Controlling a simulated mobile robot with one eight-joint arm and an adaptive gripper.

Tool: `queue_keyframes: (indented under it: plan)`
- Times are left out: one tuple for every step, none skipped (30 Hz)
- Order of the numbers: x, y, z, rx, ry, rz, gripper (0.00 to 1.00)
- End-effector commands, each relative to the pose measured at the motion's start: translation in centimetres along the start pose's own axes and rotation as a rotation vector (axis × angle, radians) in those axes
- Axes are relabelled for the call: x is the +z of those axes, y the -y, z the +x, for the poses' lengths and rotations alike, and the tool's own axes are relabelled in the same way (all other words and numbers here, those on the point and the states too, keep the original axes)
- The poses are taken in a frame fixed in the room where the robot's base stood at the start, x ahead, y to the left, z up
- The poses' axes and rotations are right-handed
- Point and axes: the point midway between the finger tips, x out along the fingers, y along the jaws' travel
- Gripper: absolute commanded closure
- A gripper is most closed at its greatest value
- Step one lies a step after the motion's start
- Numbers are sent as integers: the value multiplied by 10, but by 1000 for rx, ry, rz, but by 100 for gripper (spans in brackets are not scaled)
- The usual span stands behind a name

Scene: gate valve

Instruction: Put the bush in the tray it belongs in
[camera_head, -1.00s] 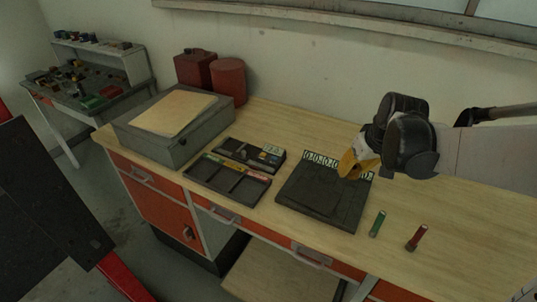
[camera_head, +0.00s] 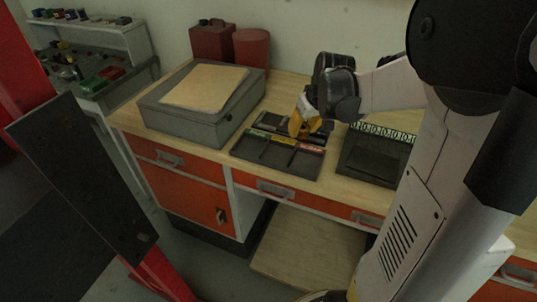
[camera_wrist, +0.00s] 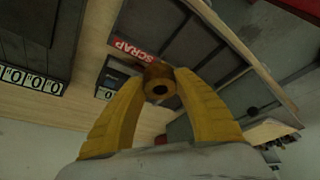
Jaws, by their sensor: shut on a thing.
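My gripper (camera_head: 303,133) has yellow fingers and hangs over the back edge of the dark sorting tray (camera_head: 262,164). In the wrist view my gripper (camera_wrist: 159,80) is shut on the bush (camera_wrist: 158,73), a short brownish ring with a dark hole. The bush shows between the fingertips, close to the red SCRAP label (camera_wrist: 137,46). The tray has three compartments, with green, yellow and red labels along its back edge; the red one (camera_head: 312,149) is at the right. The bush is not clear in the head view, and its height above the tray cannot be told.
A dark box (camera_head: 275,122) lies behind the tray, partly hidden by my gripper. A black plate with a row of zero counters (camera_head: 385,132) lies to the right. A grey case (camera_head: 190,118) and red cans (camera_head: 252,48) stand at the left and back.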

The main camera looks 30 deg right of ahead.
Motion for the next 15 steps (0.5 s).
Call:
queue_keyframes:
  plan:
    - [0,14,13,-3,-1,-7,100]
    - [0,22,18,-3,-1,-6,100]
    - [-1,31,25,-2,-1,-6,100]
    - [-1,37,29,-2,-1,-7,100]
    - [-2,43,33,-2,-1,-5,100]
    - [-3,50,38,-2,-2,-5,100]
    - [-3,55,41,-2,-2,-4,100]
    - [-3,59,44,-1,-1,-4,100]
    - [-4,63,46,-1,-1,-3,100]
    - [-4,65,48,0,-1,-2,100]
    - [-4,67,49,0,-1,-2,100]
    - [-4,69,50,0,-1,-2,100]
    - [-4,70,51,0,-1,-1,100]
    - [-4,70,52,0,-1,-1,100]
    - [-2,70,56,0,-1,0,100]
